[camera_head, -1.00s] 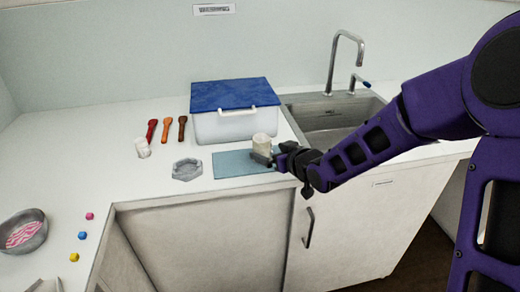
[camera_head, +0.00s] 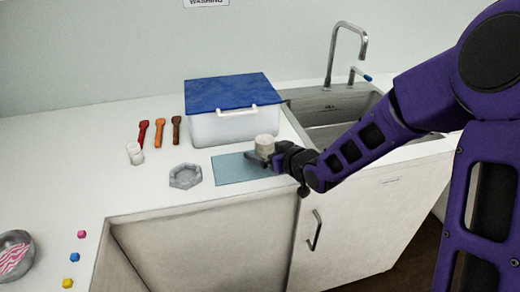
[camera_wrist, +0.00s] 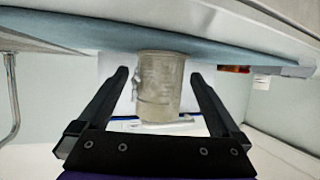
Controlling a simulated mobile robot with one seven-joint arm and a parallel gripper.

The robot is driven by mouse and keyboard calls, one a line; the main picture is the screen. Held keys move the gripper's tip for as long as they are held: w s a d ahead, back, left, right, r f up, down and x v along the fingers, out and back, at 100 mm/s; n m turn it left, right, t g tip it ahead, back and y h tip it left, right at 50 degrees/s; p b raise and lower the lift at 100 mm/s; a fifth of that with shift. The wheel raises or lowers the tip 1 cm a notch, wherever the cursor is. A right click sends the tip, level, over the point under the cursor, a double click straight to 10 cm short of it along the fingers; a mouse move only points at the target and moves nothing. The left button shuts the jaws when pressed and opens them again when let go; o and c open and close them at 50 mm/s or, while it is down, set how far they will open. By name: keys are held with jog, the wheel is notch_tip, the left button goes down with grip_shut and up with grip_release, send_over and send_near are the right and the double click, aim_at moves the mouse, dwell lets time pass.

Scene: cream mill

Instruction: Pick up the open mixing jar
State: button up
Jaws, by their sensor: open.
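The open mixing jar (camera_head: 264,144), a cream-coloured cylinder, stands upright on the blue-grey mat (camera_head: 232,172) on the counter. My gripper (camera_head: 266,160) reaches it from the right, low beside the jar. In the wrist view, which appears upside down, the jar (camera_wrist: 160,85) lies between the two dark fingers of my gripper (camera_wrist: 158,80). The fingers are open, with a gap on each side of the jar. The jar's inside is hidden.
A clear box with a blue lid (camera_head: 230,92) stands behind the mat. The sink (camera_head: 330,112) is at the right. A grey hexagonal dish (camera_head: 186,176), a small white jar (camera_head: 135,153) and three coloured spoon-like tools (camera_head: 160,132) are to the left. Bare counter lies between them.

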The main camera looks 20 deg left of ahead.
jog(key=c, duration=1.4)
